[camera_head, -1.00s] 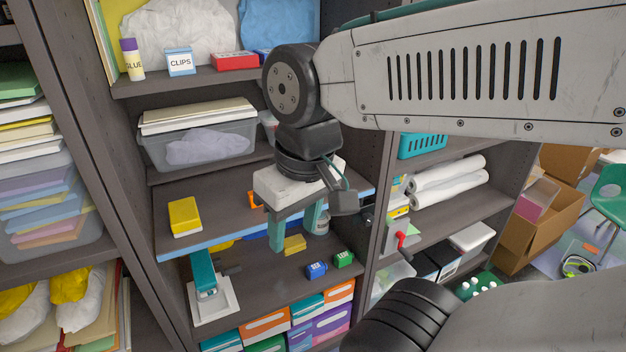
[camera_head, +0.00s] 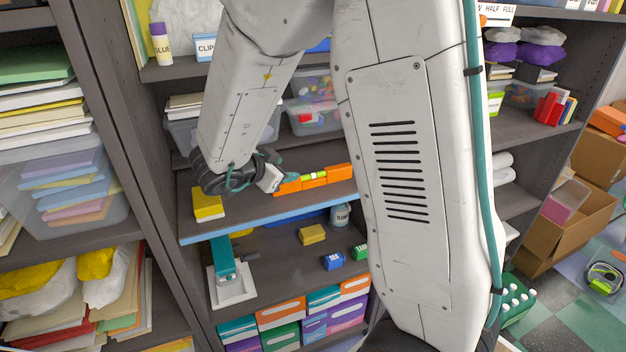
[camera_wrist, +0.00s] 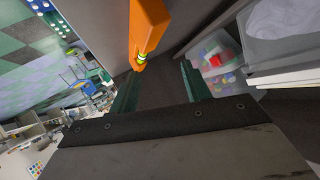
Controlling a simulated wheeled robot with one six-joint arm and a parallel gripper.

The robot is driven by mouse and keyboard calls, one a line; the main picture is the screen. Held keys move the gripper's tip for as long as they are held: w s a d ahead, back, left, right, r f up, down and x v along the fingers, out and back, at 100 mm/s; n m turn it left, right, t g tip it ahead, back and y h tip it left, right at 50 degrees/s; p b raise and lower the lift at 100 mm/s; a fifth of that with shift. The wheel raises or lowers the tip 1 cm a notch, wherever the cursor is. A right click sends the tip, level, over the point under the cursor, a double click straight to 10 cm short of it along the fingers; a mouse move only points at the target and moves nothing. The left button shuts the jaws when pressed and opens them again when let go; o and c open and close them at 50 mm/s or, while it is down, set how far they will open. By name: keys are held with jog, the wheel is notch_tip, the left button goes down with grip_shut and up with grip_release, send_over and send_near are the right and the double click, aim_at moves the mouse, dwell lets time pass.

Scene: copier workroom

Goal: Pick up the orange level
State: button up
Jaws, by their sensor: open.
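The orange level (camera_head: 313,180) lies on the middle shelf (camera_head: 262,224) near its front edge. It is a long orange bar with a yellow-green vial. In the wrist view the level (camera_wrist: 151,24) shows at the top, and its near end reaches toward the space between my fingers. My gripper (camera_head: 288,177) is at the left end of the level in the head view, pointing right. In the wrist view my gripper (camera_wrist: 158,82) is open, with teal fingers apart and nothing between them. Whether a finger touches the level cannot be told.
A yellow box (camera_head: 208,204) stands on the same shelf, left of my gripper. A clear bin (camera_wrist: 215,60) with colored pieces is close to the right finger in the wrist view. The shelf below holds a teal stapler-like tool (camera_head: 222,258) and small boxes.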

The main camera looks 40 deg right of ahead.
aim_at(311, 174)
jog(key=shift+s+d+f+g+h, duration=0.2)
jog(key=shift+s+f+g+h, duration=0.1)
jog(key=shift+s+g, duration=0.3)
jog(key=shift+s+d+f+m, duration=0.15)
jog(key=shift+s+d+m, duration=0.05)
jog(key=shift+d+m, duration=0.1)
jog(key=x, duration=0.7)
jog(key=shift+s+d+f, duration=0.1)
jog(key=shift+s+d, duration=0.05)
jog(key=shift+s, duration=0.05)
